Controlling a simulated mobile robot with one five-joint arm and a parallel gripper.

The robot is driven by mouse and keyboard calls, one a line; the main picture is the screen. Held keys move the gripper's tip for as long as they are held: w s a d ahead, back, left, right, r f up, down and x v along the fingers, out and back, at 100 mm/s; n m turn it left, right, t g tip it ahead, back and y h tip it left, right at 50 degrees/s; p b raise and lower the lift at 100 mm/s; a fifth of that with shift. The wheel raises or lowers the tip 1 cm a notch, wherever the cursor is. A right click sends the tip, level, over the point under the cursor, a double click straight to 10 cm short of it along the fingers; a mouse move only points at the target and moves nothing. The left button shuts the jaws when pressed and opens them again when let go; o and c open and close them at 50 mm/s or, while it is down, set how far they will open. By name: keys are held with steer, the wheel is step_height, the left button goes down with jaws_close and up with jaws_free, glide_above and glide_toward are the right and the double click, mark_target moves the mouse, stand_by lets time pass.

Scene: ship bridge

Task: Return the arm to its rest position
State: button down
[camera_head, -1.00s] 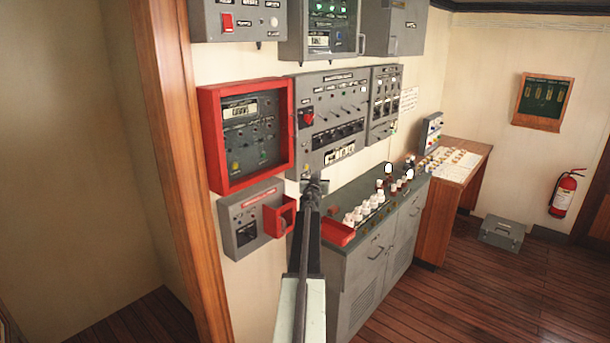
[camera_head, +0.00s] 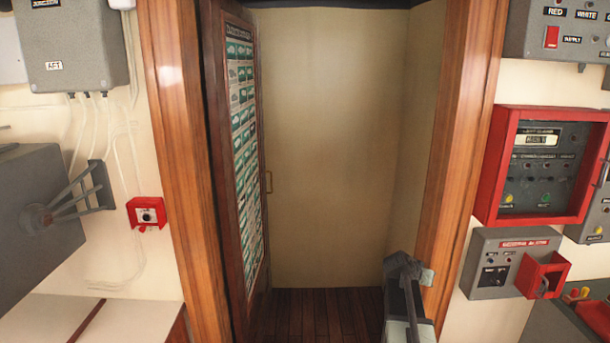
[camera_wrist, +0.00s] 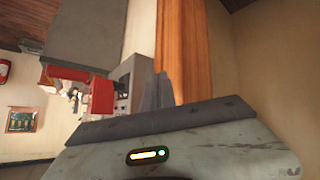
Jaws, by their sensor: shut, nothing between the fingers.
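My arm shows low in the head view, right of centre, in front of the doorway's right side. It is drawn in short, with my gripper (camera_head: 405,268) at its upper end. In the wrist view, the two dark fingers of my gripper (camera_wrist: 160,90) stand together, shut, with nothing between them. The wrist picture appears upside down. The fingers are seen against the wooden door frame (camera_wrist: 183,45) and appear clear of it, though the exact gap cannot be told.
An open doorway with wooden posts (camera_head: 462,150) lies ahead, its door (camera_head: 238,150) swung to the left. A red-framed panel (camera_head: 485,165) and a grey box with a red guard (camera_head: 495,263) are on the right wall. A grey unit (camera_head: 40,230) juts in at left.

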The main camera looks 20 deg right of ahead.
steer(key=a+f+n+y+b, duration=0.15)
steer(key=a+f, duration=0.25)
steer(key=a, duration=0.8)
steer(key=a+f+n+y, duration=0.3)
steer(key=a+f, duration=0.1)
steer(key=a, duration=0.7)
steer(key=s+a+f+n+g+y, duration=0.1)
steer(key=s+a+n, duration=0.1)
steer(key=a, duration=0.6)
steer(key=s+a+f+n+g+y, duration=0.1)
steer(key=s+a+n+y, duration=0.1)
steer(key=a, duration=0.7)
steer(key=s+a+f+n+g+y+b, duration=0.1)
steer(key=s+a, duration=0.3)
steer(key=a, duration=0.4)
steer(key=shift+s+a+f+n+y, duration=0.25)
steer(key=shift+s+f+n+y, duration=0.1)
steer(key=shift+n+y, duration=0.3)
